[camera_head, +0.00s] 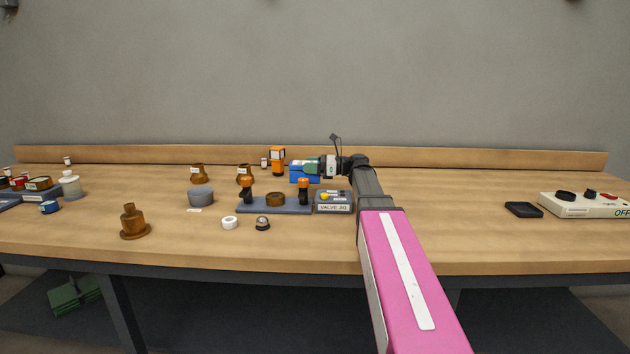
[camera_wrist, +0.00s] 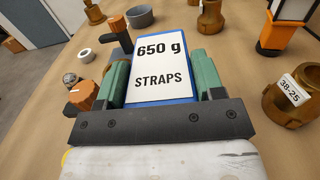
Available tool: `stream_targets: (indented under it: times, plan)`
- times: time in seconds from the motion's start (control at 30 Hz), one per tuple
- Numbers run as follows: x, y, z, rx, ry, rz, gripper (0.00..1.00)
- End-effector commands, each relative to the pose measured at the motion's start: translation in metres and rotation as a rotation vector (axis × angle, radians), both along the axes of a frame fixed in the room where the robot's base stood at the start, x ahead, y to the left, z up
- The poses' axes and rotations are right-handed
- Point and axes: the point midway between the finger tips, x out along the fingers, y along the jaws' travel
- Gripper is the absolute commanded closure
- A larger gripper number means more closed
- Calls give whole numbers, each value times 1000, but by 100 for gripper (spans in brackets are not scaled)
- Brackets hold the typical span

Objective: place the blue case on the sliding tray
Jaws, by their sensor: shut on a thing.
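The blue case (camera_head: 298,177) is at the back middle of the bench. In the wrist view the case (camera_wrist: 160,48) shows its white top label, "650 g STRAPS". My gripper (camera_head: 312,165) is shut on the case, with one green finger on each side of it in the wrist view (camera_wrist: 161,80). I cannot tell whether the case touches the bench top. No thing in view can be made out for certain as the sliding tray.
A grey valve jig (camera_head: 275,208) with orange-topped posts stands in front of the case. An orange bin-like object (camera_head: 278,156) stands behind it. Brown fittings (camera_head: 199,174) are to the left. A black flat piece (camera_head: 523,209) and white control box (camera_head: 588,206) are at right. The bench middle-right is clear.

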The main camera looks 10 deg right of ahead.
Motion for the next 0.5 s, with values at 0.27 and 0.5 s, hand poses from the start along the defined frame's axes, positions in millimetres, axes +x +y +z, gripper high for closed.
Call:
stream_targets:
  times: [0.27, 0.5]
  plan:
    - [6, -23, -13, 3, -2, 0, 85]
    - [5, -23, -31, 3, 1, 1, 85]
